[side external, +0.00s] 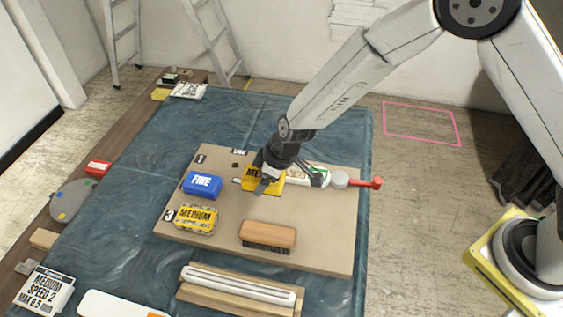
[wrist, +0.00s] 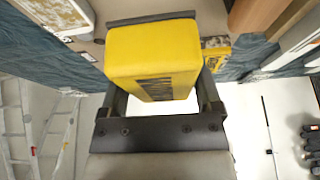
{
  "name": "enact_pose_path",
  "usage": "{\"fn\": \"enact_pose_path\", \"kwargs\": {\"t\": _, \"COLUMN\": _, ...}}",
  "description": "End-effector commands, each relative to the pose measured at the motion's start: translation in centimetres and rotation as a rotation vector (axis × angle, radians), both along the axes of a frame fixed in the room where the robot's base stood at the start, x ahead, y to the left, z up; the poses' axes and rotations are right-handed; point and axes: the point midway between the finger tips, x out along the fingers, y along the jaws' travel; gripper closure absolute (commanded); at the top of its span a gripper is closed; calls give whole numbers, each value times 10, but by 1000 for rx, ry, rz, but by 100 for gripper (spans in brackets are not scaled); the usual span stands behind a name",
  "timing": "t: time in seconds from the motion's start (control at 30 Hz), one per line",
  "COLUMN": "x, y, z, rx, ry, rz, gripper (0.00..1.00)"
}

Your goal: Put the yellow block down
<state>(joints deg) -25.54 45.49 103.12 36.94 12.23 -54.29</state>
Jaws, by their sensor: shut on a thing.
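A yellow block (side external: 251,178) with dark lettering is held in my gripper (side external: 284,182) over the back part of the brown board (side external: 220,250). In the wrist view the yellow block (wrist: 153,48) fills the space between the two fingers of my gripper (wrist: 158,98), which are shut on its sides. I cannot tell whether its underside touches the board. A second yellow block marked MEDIUM (side external: 196,219) lies on the board, in front and to the left of the held one.
A blue FINE block (side external: 202,185) lies left of my gripper, and a wooden brush (side external: 268,236) lies in front. A red-handled tool (side external: 366,183) is at the right. A wooden piece with white rods (side external: 240,286) lies near the front. The board's right front is bare.

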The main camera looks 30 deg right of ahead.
Motion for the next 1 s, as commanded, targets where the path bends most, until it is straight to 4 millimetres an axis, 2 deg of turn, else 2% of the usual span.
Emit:
{"fn": "enact_pose_path", "kwargs": {"t": 0.37, "x": 28, "y": 12, "z": -38, "rx": -1, "ry": 0, "rz": 1, "gripper": 73}}
{"fn": "enact_pose_path", "kwargs": {"t": 0.83, "x": 36, "y": 15, "z": -47, "rx": 0, "ry": 0, "rz": 0, "gripper": 73}}
{"fn": "enact_pose_path", "kwargs": {"t": 1.0, "x": 38, "y": 16, "z": -61, "rx": 0, "ry": 1, "rz": 0, "gripper": 73}}
